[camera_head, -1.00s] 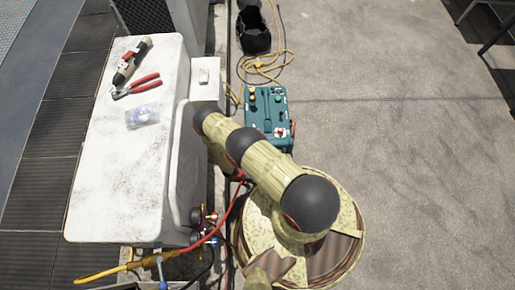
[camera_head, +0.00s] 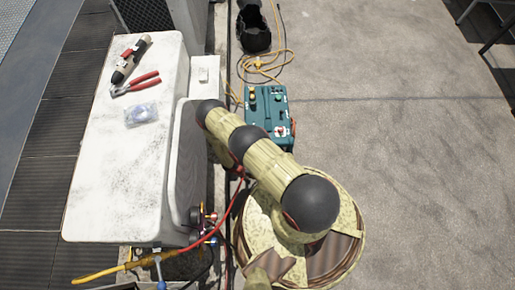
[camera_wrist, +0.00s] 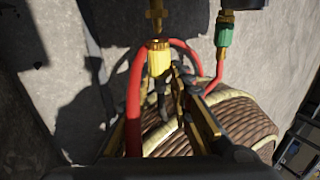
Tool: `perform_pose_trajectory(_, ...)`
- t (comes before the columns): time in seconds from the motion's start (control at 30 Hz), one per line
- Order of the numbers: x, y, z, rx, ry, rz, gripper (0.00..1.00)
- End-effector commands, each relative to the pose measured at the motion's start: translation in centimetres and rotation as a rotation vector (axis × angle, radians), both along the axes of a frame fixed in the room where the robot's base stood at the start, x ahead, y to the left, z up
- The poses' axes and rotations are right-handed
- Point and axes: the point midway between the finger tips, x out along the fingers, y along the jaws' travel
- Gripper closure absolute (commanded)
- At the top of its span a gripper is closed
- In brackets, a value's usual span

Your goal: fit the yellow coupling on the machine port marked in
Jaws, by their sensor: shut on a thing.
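The yellow coupling (camera_wrist: 159,62) shows in the wrist view, upright below a brass fitting (camera_wrist: 155,14). Its top meets or nearly meets the brass; I cannot tell whether they are joined. My gripper (camera_wrist: 162,92) is shut on the yellow coupling, with dark fingers on either side of its lower part. The teal machine (camera_head: 267,115) stands on the roof floor in the head view, behind my arm. Its port marking cannot be read. My gripper is hidden in the head view.
A green coupling (camera_wrist: 224,36) sits right of the yellow one. A red hose (camera_wrist: 134,105) loops close around my gripper. The white condenser (camera_head: 115,190) bears red-handled pliers (camera_head: 135,84) and a small clear bag (camera_head: 141,114). Open concrete (camera_head: 400,150) lies to the right.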

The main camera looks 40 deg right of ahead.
Motion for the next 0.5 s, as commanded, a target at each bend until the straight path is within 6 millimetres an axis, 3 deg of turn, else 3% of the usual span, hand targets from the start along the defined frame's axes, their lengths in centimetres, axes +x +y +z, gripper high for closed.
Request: perform_pose_trajectory(0.5, 0.66, -0.41, 0.01, 0.000, -0.001, 0.000, 1.00)
